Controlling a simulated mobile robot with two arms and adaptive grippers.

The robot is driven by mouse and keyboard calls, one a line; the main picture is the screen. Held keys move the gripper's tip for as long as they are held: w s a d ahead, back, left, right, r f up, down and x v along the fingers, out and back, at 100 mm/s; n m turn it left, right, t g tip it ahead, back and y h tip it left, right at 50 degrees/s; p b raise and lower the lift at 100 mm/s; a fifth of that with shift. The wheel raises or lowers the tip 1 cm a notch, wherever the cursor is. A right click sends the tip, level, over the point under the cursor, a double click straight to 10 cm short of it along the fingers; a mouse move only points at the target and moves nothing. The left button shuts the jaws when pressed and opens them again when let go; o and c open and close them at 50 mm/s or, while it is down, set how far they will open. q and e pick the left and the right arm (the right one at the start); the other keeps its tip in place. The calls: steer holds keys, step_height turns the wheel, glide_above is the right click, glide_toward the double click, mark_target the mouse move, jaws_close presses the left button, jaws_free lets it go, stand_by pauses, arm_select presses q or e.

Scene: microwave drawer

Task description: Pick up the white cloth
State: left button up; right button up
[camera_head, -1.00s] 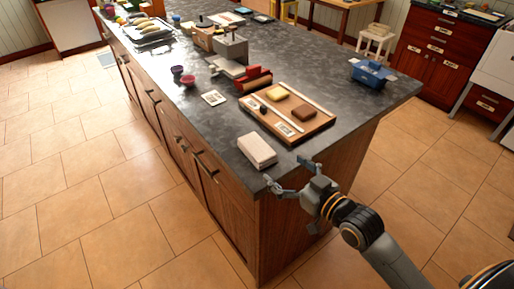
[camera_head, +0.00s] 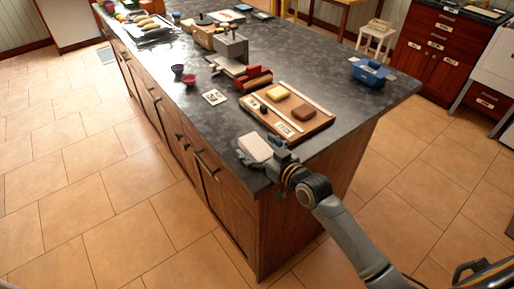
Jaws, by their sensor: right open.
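The white cloth (camera_head: 255,146), a small folded pale block, lies at the near corner of the dark island counter. My right gripper (camera_head: 261,154) is open over the counter corner, right at the near side of the cloth. One finger is by the cloth's near left edge and the other by its right side. The gripper hides the cloth's near part, and I cannot tell whether the fingers touch it. My left gripper is not in view.
A wooden tray (camera_head: 327,123) with several small blocks sits just behind the cloth. A red item (camera_head: 254,79), a white card (camera_head: 215,97) and small bowls (camera_head: 189,80) stand farther back. A blue box (camera_head: 372,73) is at the right.

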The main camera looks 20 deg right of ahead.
steer(key=shift+c, duration=0.2)
steer(key=c, duration=1.1)
